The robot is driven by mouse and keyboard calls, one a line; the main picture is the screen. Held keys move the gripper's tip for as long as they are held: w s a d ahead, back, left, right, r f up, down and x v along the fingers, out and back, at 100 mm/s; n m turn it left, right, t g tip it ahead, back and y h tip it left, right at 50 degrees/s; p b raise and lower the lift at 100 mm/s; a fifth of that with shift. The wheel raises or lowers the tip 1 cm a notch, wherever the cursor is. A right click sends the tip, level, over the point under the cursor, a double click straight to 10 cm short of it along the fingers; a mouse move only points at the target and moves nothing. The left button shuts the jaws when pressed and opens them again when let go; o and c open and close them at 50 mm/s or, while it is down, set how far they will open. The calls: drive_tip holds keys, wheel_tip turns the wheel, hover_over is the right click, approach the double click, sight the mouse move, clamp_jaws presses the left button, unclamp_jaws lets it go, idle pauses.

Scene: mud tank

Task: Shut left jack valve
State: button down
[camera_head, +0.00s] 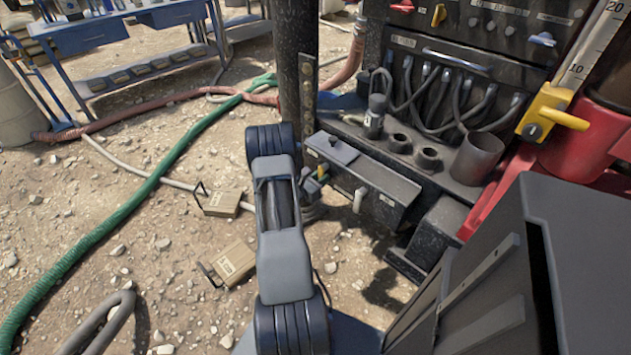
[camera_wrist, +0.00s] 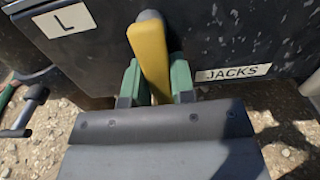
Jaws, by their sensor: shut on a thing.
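The left jack valve shows in the wrist view as a yellow lever (camera_wrist: 149,50) on a dark pivot. It hangs from a dark panel (camera_wrist: 230,35) with an "L" plate (camera_wrist: 64,20) to its left and a "JACKS" plate (camera_wrist: 233,73) to its right. The lever runs nearly up and down in that picture, leaning slightly. My gripper (camera_wrist: 156,87) has a green finger on each side of the lever and is shut on it. The lever's lower end is hidden behind my gripper body. In the head view my gripper (camera_head: 316,180) is small beside the dark post.
A dark post (camera_head: 296,70) stands close to my arm. A hose panel (camera_head: 450,75) and a yellow handle (camera_head: 562,117) are at the right. A green hose (camera_head: 150,185) and two tan boxes (camera_head: 222,203) (camera_head: 235,262) lie on the stony ground at the left.

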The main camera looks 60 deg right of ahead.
idle(0.5)
drive_tip(key=c, duration=1)
unclamp_jaws()
drive_tip(key=shift+o, duration=0.2)
drive_tip(key=v, duration=1.3)
drive_tip(key=shift+w+a+p, duration=0.2)
drive_tip(key=shift+a+p, duration=0.15)
drive_tip(key=shift+p, duration=0.1)
drive_tip(key=shift+f, duration=0.1)
